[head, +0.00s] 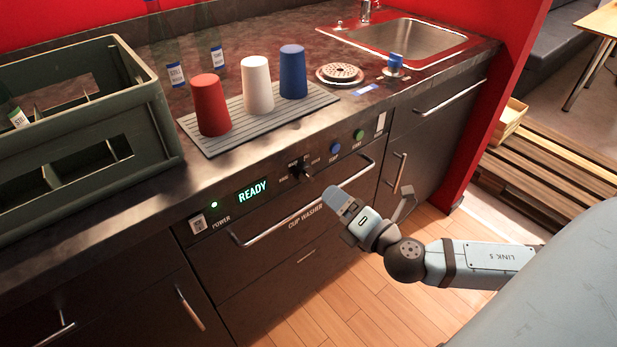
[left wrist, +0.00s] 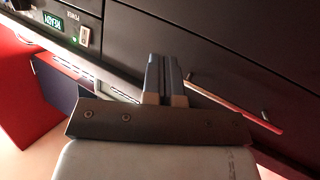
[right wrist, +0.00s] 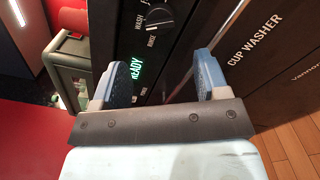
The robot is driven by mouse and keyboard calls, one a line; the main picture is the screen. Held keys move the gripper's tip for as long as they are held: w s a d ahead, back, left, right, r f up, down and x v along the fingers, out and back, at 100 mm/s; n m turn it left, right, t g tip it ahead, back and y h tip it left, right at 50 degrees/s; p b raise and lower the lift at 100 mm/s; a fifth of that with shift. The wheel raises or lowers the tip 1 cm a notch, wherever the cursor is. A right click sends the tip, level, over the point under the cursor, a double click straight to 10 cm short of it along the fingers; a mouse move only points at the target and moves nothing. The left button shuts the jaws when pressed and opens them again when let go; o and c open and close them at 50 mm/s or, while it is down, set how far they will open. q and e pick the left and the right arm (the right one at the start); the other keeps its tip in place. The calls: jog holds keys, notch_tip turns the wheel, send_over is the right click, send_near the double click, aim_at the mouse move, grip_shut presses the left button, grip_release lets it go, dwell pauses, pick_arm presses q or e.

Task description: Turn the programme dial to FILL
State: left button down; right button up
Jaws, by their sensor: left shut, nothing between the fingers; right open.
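The programme dial (head: 306,168) is a dark knob on the front panel of the cup washer, right of the green READY display (head: 252,191). In the right wrist view the dial (right wrist: 160,19) is at the top, with WASH and RINSE labels beside it. I cannot make out a FILL label or read the pointer's setting for sure. My right gripper (head: 350,210) is open and empty in front of the washer, apart from the dial; its fingers (right wrist: 160,70) show in the right wrist view. My left gripper (left wrist: 163,62) is shut and empty, seen only in the left wrist view.
The washer's handle bar (head: 305,208) runs below the panel. Blue (head: 335,149) and green (head: 358,135) buttons sit right of the dial. Red (head: 211,105), white (head: 257,84) and blue (head: 292,72) cups stand on the ribbed mat (head: 230,143). A crate (head: 150,110) stands left.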

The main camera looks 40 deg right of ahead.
aim_at(309, 178)
jog(key=w, duration=0.8)
jog(key=shift+a, duration=0.3)
pick_arm(q)
jog(key=shift+w+d+r+t+h, duration=0.15)
jog(key=shift+d+r+t+h, duration=0.15)
jog(key=shift+r, duration=0.1)
pick_arm(e)
jog(key=shift+w+a, duration=0.1)
jog(key=shift+w, duration=0.75)
jog(key=c, duration=0.9)
pick_arm(q)
jog(key=shift+a, duration=0.1)
